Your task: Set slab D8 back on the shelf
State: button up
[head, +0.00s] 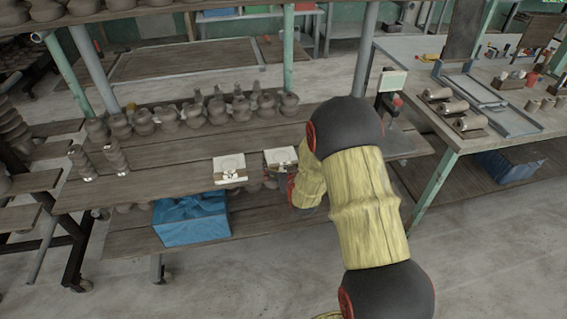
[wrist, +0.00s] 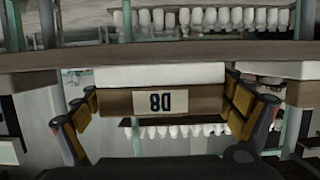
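Slab D8 (head: 281,155) is a white plate with a brown wooden bar carrying a label. In the head view it is at the front edge of the long wooden shelf (head: 150,182). In the wrist view the D8 label (wrist: 160,103) appears upside down, facing my gripper. My gripper (wrist: 162,98) has one finger at each end of the bar, and the pads appear to touch it. In the wrist view the plate borders the shelf edge (wrist: 60,60); I cannot tell if it rests there or hovers slightly. My arm hides part of the slab's right side in the head view.
A similar white slab (head: 229,164) sits to the left on the same shelf. Several clay pots (head: 195,115) stand in rows behind. A blue crate (head: 190,218) is below the shelf front. A worktable (head: 455,135) with trays is at the right. The floor in front is clear.

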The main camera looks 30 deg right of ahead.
jog(key=shift+o, duration=0.3)
jog(key=shift+r, duration=0.1)
jog(key=shift+r, duration=0.2)
jog(key=p+v, duration=0.3)
jog(key=v, duration=0.9)
jog(key=s+a+r+n+g+y, duration=0.1)
jog(key=s+a+r+g, duration=0.1)
jog(key=a+r, duration=0.4)
jog(key=s+a+r+n+g+y, duration=0.1)
jog(key=s+a+r+g, duration=0.15)
jog(key=r, duration=0.55)
jog(key=s+a+r+g+y, duration=0.1)
jog(key=s+a+r, duration=0.3)
jog(key=s, duration=0.7)
jog(key=s+a+r+n+g, duration=0.1)
jog(key=s+a+r+g, duration=0.2)
jog(key=s, duration=0.8)
jog(key=shift+s+a+r+y, duration=0.25)
jog(key=shift+a+r+y, duration=0.2)
jog(key=shift+r, duration=0.15)
